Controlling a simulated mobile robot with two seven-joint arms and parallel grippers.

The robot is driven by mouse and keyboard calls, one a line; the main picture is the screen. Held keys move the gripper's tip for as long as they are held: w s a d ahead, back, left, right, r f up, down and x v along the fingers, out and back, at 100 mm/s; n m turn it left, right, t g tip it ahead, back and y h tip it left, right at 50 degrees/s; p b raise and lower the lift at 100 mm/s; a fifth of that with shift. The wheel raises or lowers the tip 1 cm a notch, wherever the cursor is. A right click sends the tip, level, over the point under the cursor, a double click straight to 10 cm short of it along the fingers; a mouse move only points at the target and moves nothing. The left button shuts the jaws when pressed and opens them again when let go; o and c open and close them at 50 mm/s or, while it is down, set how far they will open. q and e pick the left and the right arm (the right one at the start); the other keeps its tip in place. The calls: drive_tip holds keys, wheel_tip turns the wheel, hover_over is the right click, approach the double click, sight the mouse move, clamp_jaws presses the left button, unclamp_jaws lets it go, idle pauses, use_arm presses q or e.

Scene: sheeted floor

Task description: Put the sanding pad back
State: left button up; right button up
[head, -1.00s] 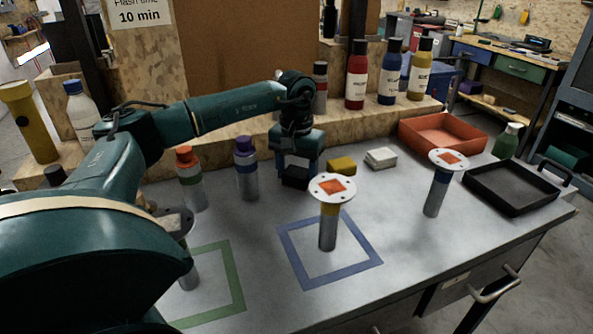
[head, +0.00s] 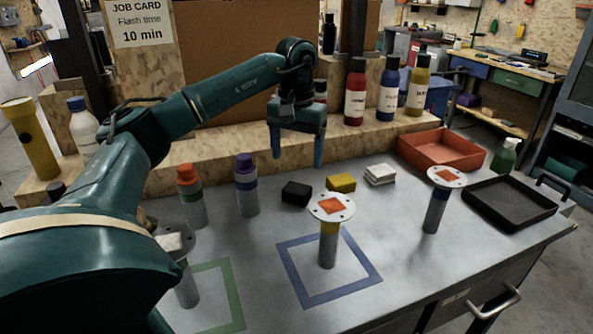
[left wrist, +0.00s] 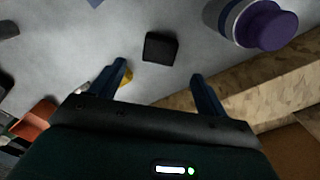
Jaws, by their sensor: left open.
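A small black block (head: 296,193), which looks like the sanding pad, lies on the grey bench top beside a yellow block (head: 341,182) and a stack of white pads (head: 380,174). My left gripper (head: 297,158) is open and empty, pointing down above the black block and apart from it. In the left wrist view the black block (left wrist: 160,47) lies on the bench beyond the open fingertips of my left gripper (left wrist: 160,75). The yellow block is mostly hidden there behind a finger. My right gripper is not in view.
Posts with round tops and orange squares stand on the bench, one (head: 328,240) inside a blue outline (head: 375,276) and one (head: 436,205) at right. A purple-capped bottle (head: 246,190) stands left of the black block. A red tray (head: 445,165) and black tray (head: 510,212) sit at right.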

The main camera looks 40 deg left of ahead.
use_arm(q)
wheel_tip(320, 180, up, 3)
drive_tip(key=shift+f, duration=0.15)
idle(0.5)
